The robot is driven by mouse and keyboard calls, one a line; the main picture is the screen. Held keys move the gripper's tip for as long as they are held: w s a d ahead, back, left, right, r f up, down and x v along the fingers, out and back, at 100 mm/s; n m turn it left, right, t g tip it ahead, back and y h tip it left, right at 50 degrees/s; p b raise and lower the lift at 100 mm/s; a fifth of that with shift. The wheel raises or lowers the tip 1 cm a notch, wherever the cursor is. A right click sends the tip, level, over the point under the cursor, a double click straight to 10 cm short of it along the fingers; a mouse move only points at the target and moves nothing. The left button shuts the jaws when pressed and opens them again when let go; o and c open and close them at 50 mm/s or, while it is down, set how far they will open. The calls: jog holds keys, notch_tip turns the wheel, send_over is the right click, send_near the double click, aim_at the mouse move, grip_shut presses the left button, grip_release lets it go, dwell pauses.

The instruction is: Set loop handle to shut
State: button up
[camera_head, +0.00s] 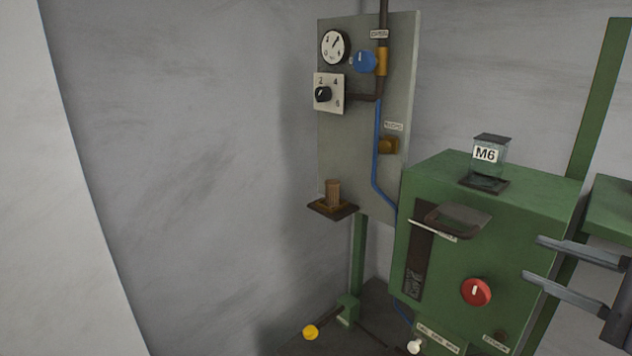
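A grey loop-shaped handle (461,219) sticks out from the upper front of the green machine box (530,225). It stands out at the top of a dark vertical slotted plate (416,270), with a small pale label strip across the plate. The label is too small to read. My gripper (531,258) is at the right edge, in front of the box. Its two dark fingers are apart with nothing between them. It is to the right of and lower than the loop handle, not touching it.
A red knob (476,292) is on the box front, below the handle. A glass-sided M6 block (487,162) stands on top. Behind is a grey panel (350,150) with a gauge (335,47), blue knob (365,61) and black selector (323,95). A yellow knob (311,332) is low down.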

aim_at(452, 231)
jog(key=x, duration=0.5)
jog(key=a+p+x, duration=0.1)
jog(key=x, duration=0.4)
jog(key=p+x, duration=0.1)
jog(key=x, duration=0.5)
jog(key=shift+s+a+r, duration=0.1)
jog(key=shift+a, duration=0.15)
jog(key=shift+w, duration=0.4)
jog(key=shift+s+a, duration=0.1)
jog(key=shift+c, duration=0.7)
grip_shut()
